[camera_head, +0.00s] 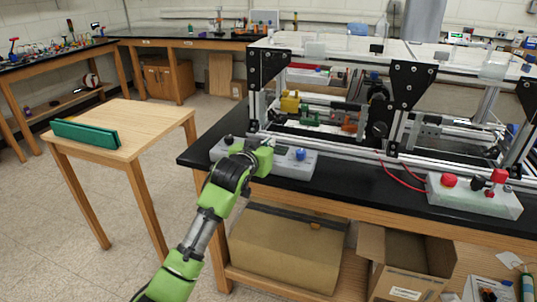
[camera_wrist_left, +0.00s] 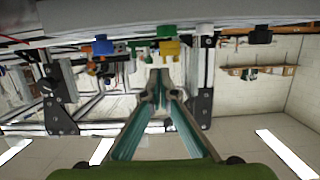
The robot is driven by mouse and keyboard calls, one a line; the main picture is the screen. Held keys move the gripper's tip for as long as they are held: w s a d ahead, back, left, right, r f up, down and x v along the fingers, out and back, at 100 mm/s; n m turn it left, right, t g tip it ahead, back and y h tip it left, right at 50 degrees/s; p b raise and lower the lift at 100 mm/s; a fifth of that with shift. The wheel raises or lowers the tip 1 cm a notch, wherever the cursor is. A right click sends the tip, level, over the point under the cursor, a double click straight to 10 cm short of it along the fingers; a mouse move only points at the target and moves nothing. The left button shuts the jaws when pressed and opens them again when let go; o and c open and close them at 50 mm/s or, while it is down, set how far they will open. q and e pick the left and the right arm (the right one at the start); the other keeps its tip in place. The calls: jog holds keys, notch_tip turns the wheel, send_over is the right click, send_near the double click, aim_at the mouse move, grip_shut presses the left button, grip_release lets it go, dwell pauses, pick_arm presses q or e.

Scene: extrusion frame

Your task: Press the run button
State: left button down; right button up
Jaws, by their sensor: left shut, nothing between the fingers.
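A pale grey control box (camera_head: 292,169) sits at the near left edge of the black bench. It carries a blue button (camera_head: 300,154) and a dark knob (camera_head: 228,139). In the upside-down left wrist view, the box (camera_wrist_left: 200,12) runs along the top, with the blue button (camera_wrist_left: 103,45), a green button (camera_wrist_left: 166,30) and dark knobs. No label is legible, so I cannot tell which is the run button. My left gripper (camera_head: 264,153) is shut and empty, over the middle of the box; its fingertips show in the wrist view (camera_wrist_left: 159,80). Contact is unclear. My right gripper is out of view.
The aluminium extrusion frame (camera_head: 330,137) stands just behind the box. Another box (camera_head: 470,200) with red buttons lies right on the bench. A wooden table (camera_head: 130,125) with a green item stands left. Cardboard boxes (camera_head: 290,245) fill the shelf below. Floor is free between table and bench.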

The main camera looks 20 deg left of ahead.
pick_arm(q)
jog(key=shift+s+f, duration=0.15)
jog(key=shift+f, duration=1.65)
jog(key=shift+s+f, duration=0.1)
jog(key=shift+f, duration=1.05)
notch_tip(320, 180, up, 6)
jog(key=p, duration=0.5)
jog(key=b+v, duration=0.1)
jog(key=v, duration=0.8)
jog(key=shift+s, duration=0.45)
